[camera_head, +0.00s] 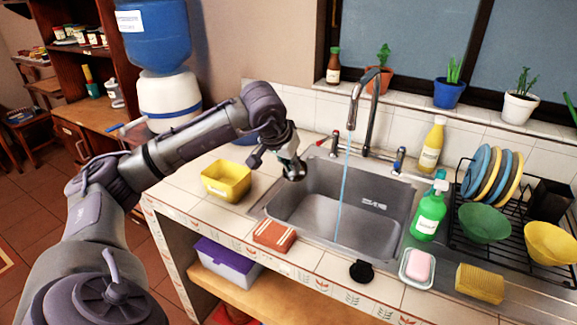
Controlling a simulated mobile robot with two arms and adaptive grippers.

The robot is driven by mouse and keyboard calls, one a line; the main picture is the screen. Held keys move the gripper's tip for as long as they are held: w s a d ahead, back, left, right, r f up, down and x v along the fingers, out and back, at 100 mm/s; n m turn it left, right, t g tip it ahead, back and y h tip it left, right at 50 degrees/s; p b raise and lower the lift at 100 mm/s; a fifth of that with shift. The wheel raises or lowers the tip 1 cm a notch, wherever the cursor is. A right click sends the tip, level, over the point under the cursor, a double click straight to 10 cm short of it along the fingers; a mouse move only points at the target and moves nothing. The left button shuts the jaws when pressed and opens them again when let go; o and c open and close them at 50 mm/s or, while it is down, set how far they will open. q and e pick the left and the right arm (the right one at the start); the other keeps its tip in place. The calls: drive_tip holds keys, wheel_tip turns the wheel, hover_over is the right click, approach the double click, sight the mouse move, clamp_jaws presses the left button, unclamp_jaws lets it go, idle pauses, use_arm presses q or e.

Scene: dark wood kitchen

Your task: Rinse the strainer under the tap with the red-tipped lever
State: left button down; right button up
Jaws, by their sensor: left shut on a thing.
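My left gripper (283,161) is over the left back part of the steel sink, shut on a small dark and silvery round thing (295,171), which looks like the strainer. The fingers partly hide it. It is left of the water stream and apart from it. The chrome tap (373,112) stands behind the sink, with a red-tipped lever (322,142) at its left and a blue-tipped lever (399,158) at its right. A thin blue stream (343,185) runs from the spout into the sink basin (290,212). My right gripper is out of view.
A yellow tub (227,181) and a brick-red sponge (274,236) lie left and front of the sink. A black object (361,271) is at the front edge. A green bottle (429,213), soap dish (417,281) and dish rack (515,232) crowd the right.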

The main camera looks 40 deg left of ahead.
use_arm(q)
drive_tip(key=w, duration=0.1)
drive_tip(key=w+d+p, duration=0.1)
drive_tip(key=shift+w+d+f, duration=0.1)
drive_tip(key=shift+w+f, duration=0.05)
drive_tip(key=shift+w, duration=0.15)
drive_tip(key=shift+w+d+f, duration=0.2)
drive_tip(key=shift+w+d, duration=0.05)
drive_tip(key=shift+w, duration=0.45)
drive_tip(key=w+d+f+p, duration=0.1)
drive_tip(key=w+d+f, duration=0.1)
drive_tip(key=w, duration=0.6)
drive_tip(key=shift+d, duration=0.45)
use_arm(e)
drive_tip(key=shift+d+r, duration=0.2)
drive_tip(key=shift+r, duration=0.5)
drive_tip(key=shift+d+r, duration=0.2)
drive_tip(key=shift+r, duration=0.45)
use_arm(q)
drive_tip(key=shift+d+r, duration=0.1)
drive_tip(key=shift+d, duration=0.05)
drive_tip(key=shift+s+d+p, duration=0.1)
drive_tip(key=shift+d+p, duration=0.2)
drive_tip(key=shift+d, duration=0.15)
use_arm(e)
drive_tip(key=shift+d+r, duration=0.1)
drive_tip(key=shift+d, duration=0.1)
use_arm(q)
drive_tip(key=shift+a, duration=0.1)
